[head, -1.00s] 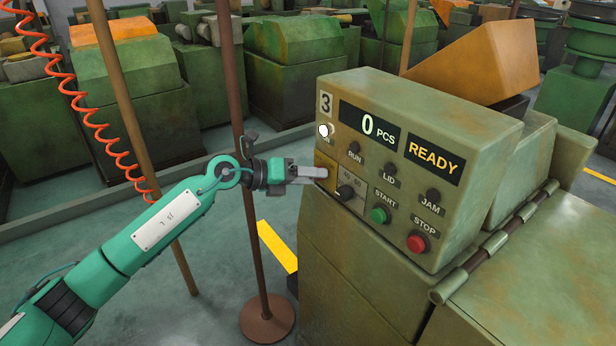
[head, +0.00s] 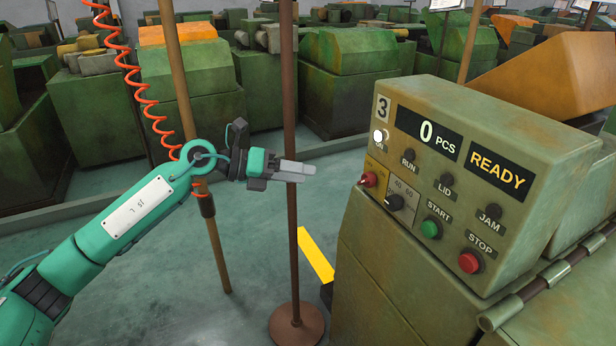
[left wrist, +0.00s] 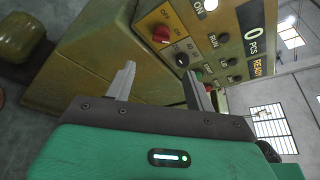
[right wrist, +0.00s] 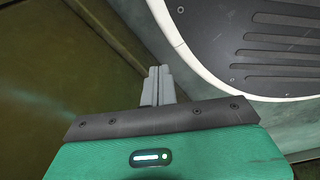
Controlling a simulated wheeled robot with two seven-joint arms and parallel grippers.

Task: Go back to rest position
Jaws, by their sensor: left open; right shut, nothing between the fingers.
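My left gripper (head: 290,171) is at the centre of the head view, left of the machine's control panel (head: 470,165) and apart from it. In the left wrist view its two fingers (left wrist: 158,88) are spread with nothing between them. The red switch knob (left wrist: 161,34) shows beyond them, and also on the panel in the head view (head: 369,179). The panel display reads 0 PCS and READY, and the ON lamp (head: 380,136) is white. My right gripper (right wrist: 158,84) shows only in the right wrist view, with its fingers together and empty.
A brown post on a round base (head: 297,325) stands by my left gripper; whether they touch is unclear. Another pole (head: 200,150) and a coiled red hose (head: 130,70) are near my left arm. The green START (head: 431,229) and red STOP (head: 470,262) buttons face me.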

